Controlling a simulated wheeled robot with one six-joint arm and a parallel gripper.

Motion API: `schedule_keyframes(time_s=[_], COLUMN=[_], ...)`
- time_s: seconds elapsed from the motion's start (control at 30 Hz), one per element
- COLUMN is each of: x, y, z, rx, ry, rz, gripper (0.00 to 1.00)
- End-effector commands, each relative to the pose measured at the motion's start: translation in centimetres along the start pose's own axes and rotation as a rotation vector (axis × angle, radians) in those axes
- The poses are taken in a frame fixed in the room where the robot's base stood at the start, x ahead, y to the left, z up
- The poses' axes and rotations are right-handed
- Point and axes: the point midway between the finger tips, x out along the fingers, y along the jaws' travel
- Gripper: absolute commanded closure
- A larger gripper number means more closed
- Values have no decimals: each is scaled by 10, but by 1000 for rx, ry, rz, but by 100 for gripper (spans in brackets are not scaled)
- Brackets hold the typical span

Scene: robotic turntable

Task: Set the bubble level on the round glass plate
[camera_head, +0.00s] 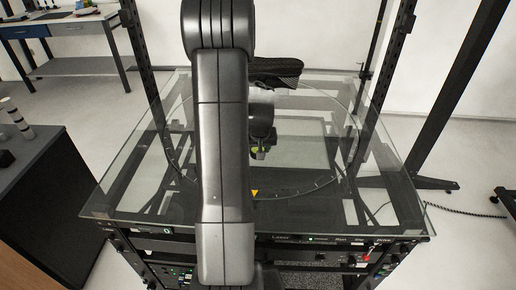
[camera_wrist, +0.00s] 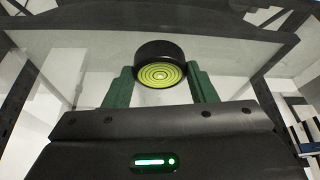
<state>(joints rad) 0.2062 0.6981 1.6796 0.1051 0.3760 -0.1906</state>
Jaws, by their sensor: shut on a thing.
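The bubble level (camera_wrist: 160,74) is a short black cylinder with a yellow-green ringed face, held between the two green fingers of my gripper (camera_wrist: 161,88) in the wrist view. In the head view my gripper (camera_head: 259,152) hangs over the turntable, and a small yellow-green patch of the bubble level (camera_head: 254,149) shows at it. The round glass plate (camera_head: 320,184) is clear, with a tick-marked rim and a yellow triangle near its front edge. My gripper appears to be above the plate; the gap cannot be told. My arm hides the plate's left part.
A square glass top (camera_head: 120,190) on a dark frame surrounds the plate, with black uprights at its sides. A black object (camera_head: 275,71) shows at the back, beside my arm. A dark cabinet (camera_head: 45,200) stands at left. The plate's right side looks clear.

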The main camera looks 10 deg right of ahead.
Motion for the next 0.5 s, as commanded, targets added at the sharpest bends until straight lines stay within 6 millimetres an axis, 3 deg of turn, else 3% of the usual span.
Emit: schedule_keyframes(time_s=[0.4, 0.43, 0.5], x=[9, 9, 8], y=[0, 0, 0], z=[4, 4, 3], rx=[0, 0, 0], ry=[2, 1, 1], rz=[0, 0, 0], gripper=[73, 47, 33])
